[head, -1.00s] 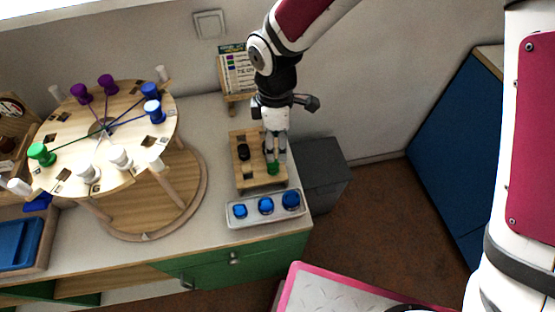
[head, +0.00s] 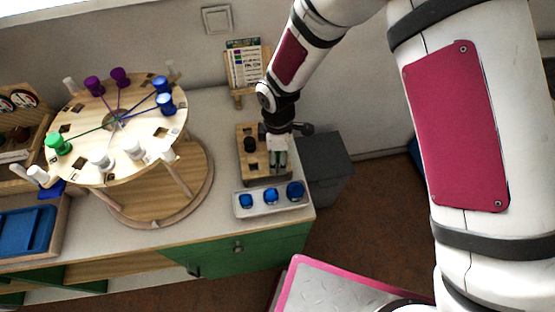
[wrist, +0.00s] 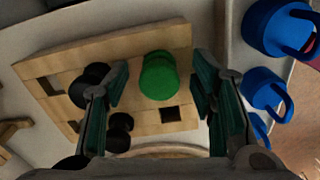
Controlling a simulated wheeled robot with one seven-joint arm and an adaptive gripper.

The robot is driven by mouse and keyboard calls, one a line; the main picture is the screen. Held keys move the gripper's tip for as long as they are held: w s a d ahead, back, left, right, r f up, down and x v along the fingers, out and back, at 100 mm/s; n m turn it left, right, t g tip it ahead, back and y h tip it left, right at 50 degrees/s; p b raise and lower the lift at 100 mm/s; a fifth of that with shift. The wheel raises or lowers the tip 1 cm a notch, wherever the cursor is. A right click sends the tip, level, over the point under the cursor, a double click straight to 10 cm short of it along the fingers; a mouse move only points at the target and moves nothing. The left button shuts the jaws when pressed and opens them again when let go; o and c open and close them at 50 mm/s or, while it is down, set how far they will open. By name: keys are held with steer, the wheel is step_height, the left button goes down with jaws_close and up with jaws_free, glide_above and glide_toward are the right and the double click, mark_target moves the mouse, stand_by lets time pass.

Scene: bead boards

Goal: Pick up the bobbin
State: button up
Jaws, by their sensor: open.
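A green bobbin (wrist: 158,72) stands on a wooden holder board with square holes (wrist: 182,40), between the two fingers of my gripper (wrist: 160,88) in the wrist view. The fingers are open, with a gap on both sides of the bobbin. In the head view my gripper (head: 279,166) points down over the right part of the holder board (head: 247,168) and hides the green bobbin. Black bobbins (wrist: 119,133) stand on the board left of the green one; one also shows in the head view (head: 250,144).
A grey tray (head: 238,208) with three blue pieces (head: 270,196) lies in front of the board. A round wooden bead board (head: 85,150) with coloured bobbins stands to the left. A small chart on an easel (head: 243,66) stands behind. A grey bin (head: 325,165) is at the right.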

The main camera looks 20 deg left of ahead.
jaws_close()
